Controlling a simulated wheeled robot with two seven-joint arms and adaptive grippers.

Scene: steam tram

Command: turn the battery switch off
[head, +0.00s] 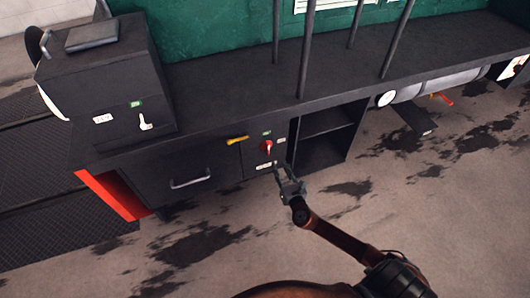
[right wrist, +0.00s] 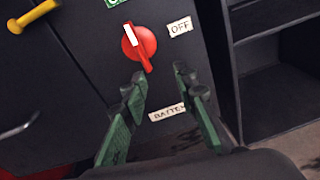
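The battery switch (head: 267,147) is a red rotary knob on the dark front panel below the tram's platform. In the right wrist view the knob (right wrist: 139,46) has a white mark on its upper-left end and tilts from upper left to lower right. An OFF label (right wrist: 180,27) is to its right, a green label (right wrist: 115,2) above, and a partly hidden battery label (right wrist: 167,112) below. My right gripper (head: 288,172) is open and empty just below the knob; its fingertips (right wrist: 158,78) are apart and do not grip it. My left gripper is not in view.
A yellow handle (head: 237,140) sticks out left of the switch, and a drawer handle (head: 190,180) is further left. An open shelf compartment (head: 325,135) is to the right. Grey poles (head: 306,50) rise from the platform. The floor in front is clear.

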